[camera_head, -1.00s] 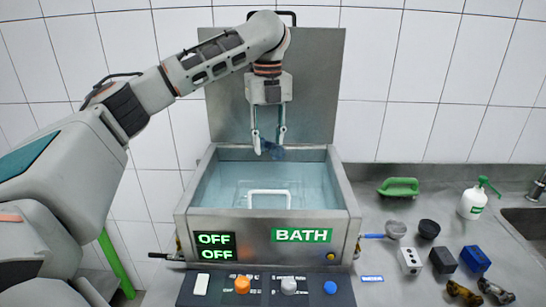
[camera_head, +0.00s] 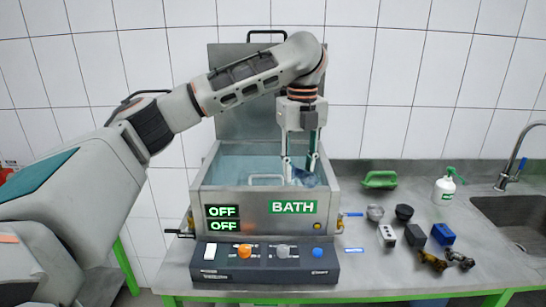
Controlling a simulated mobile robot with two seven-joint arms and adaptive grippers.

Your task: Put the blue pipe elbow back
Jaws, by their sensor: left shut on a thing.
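The blue pipe elbow (camera_head: 306,179) is small and dark blue, and the fingers partly cover it. My left gripper (camera_head: 299,173) points down and is shut on the elbow. It holds the elbow at the right part of the bath (camera_head: 232,203), an open metal tank of bluish water with its lid raised behind. The elbow looks close to the tank's right wall; I cannot tell whether it touches the water. My right gripper is not in view.
A white handle (camera_head: 266,179) shows inside the bath. A sink (camera_head: 515,217) is at far right.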

